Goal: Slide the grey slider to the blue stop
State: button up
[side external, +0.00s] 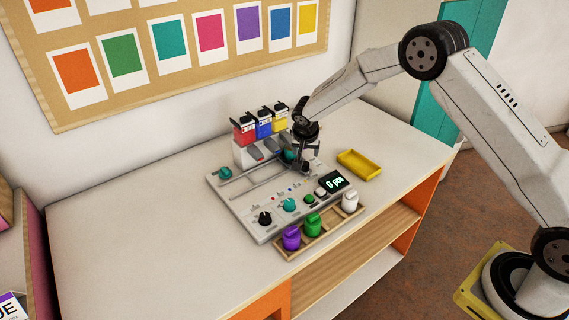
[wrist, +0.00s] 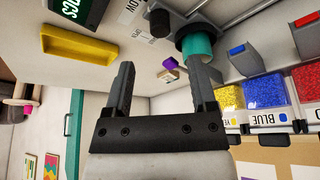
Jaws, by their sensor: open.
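A pale grey board (side external: 219,190) lies on the table with a long slot or rail (side external: 258,183) across it. Small coloured marks, including a blue one (side external: 290,190), sit in a row in front of the rail; I cannot tell for certain which is the blue stop. I cannot clearly make out the grey slider; my gripper may hide it. My gripper (side external: 306,168) is low over the board's back right part, pointing down. In the wrist view its fingers (wrist: 160,66) are apart with nothing clearly held. A teal cylinder (wrist: 197,46) with a dark collar is close to the right finger.
Red (side external: 245,130), blue (side external: 264,124) and yellow (side external: 281,118) bead dispensers stand behind the board. A yellow tray (side external: 359,164) lies to its right. Purple (side external: 291,238), green (side external: 313,225) and white (side external: 350,201) jars stand in front. The left tabletop is clear.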

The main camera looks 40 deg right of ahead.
aim_at(306, 163)
jog(key=shift+f, duration=0.15)
jog(key=shift+x, duration=3.8)
grip_shut()
